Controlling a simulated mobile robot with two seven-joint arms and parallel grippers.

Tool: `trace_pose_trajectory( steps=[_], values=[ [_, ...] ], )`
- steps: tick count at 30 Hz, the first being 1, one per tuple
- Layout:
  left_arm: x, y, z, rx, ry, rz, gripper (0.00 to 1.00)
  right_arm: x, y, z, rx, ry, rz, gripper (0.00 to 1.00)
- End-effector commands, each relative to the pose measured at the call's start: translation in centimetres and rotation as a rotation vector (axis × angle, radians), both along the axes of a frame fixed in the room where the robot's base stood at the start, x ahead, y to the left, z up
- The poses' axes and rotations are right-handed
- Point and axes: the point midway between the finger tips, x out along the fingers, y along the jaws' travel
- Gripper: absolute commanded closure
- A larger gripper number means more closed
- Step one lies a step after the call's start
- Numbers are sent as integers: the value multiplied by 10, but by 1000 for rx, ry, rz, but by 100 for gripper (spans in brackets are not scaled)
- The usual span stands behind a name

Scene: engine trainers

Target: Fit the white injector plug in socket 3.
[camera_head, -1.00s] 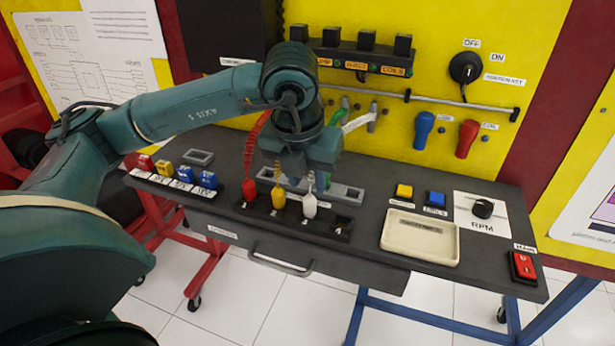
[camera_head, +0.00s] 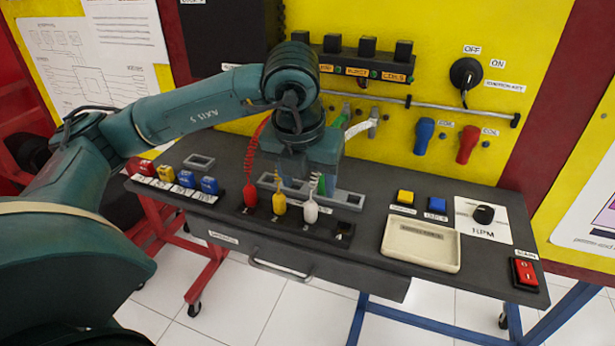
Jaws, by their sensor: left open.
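The white injector plug (camera_head: 311,212) stands upright at the third place of the black socket strip (camera_head: 292,232), right of a yellow plug (camera_head: 279,203) and a red plug (camera_head: 250,194). How deep it sits cannot be told. The fourth place, at the right end, holds no plug. My left gripper (camera_head: 305,178) is open, pointing down just above and behind the white plug, and apart from it as far as I can see. Its fingertips are hard to make out. My right gripper is not in view.
A grey rail (camera_head: 348,198) lies behind the strip. A cream tray (camera_head: 420,246) and yellow and blue buttons stand to the right. Several small coloured blocks (camera_head: 187,178) sit at the left. Green and white cords hang on the back panel behind my gripper.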

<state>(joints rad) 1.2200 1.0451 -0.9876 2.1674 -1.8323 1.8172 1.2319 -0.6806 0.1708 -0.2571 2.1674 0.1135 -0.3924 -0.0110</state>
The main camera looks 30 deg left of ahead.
Motion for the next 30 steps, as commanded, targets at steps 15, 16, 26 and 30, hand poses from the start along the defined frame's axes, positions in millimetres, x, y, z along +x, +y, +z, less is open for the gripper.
trace_pose_trajectory(
  steps=[15, 16, 26, 30],
  values=[
    [-11, -4, 47, -2, -7, -2, 42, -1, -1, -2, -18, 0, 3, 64],
    [-13, -4, 54, -2, -8, -2, 42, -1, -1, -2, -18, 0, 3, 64],
    [-30, -7, 116, 1, -5, 1, 42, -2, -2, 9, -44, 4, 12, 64],
    [-33, -8, 125, 0, -2, 0, 42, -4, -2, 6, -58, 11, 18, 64]
  ],
)
